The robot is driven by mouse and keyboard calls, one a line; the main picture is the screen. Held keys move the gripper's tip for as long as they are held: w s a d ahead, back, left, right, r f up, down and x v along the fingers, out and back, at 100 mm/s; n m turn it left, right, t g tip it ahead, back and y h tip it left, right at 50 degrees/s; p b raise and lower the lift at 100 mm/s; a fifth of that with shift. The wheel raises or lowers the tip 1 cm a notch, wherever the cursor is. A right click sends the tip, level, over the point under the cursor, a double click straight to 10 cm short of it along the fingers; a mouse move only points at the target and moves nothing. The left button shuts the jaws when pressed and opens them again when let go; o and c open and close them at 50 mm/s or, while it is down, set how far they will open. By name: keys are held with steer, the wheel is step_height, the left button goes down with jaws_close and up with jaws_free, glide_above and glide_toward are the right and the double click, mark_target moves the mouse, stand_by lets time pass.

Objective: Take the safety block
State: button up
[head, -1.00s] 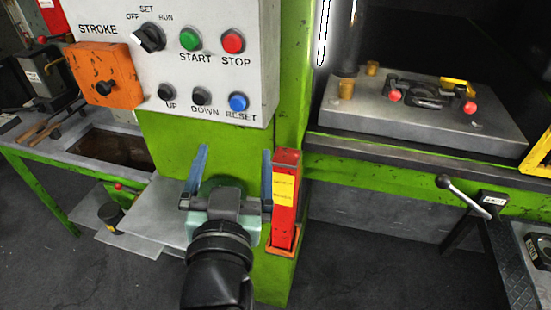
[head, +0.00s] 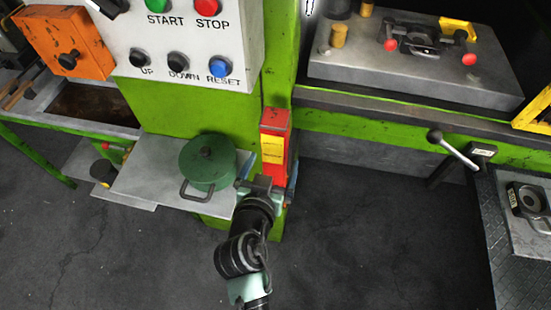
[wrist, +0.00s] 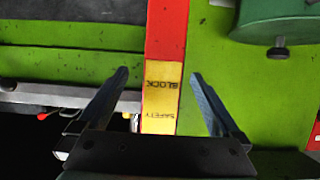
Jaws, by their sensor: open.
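The safety block is a red upright bar (head: 274,122) with a yellow label, standing against the green press column in the head view. It also shows in the wrist view (wrist: 167,30), where its label text appears upside down. My gripper (head: 267,174) is at the block's lower part in the head view. In the wrist view my gripper's fingers (wrist: 160,78) are open, one on each side of the block, with gaps visible on both sides. The block's lower end is mostly hidden behind my gripper.
A green lidded pot (head: 208,163) stands on a grey shelf (head: 150,180) just left of the block. The control panel (head: 185,35) is above. The floor in front is clear.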

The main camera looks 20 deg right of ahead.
steer(key=shift+w+d+p, duration=0.2)
steer(key=shift+w+p, duration=0.1)
steer(key=shift+w, duration=0.15)
steer(key=shift+p+x, duration=0.65)
steer(key=shift+x, duration=1.6)
steer(key=shift+a+f, duration=0.1)
jaws_close()
steer(key=shift+w+r, duration=0.15)
steer(key=shift+r, duration=0.1)
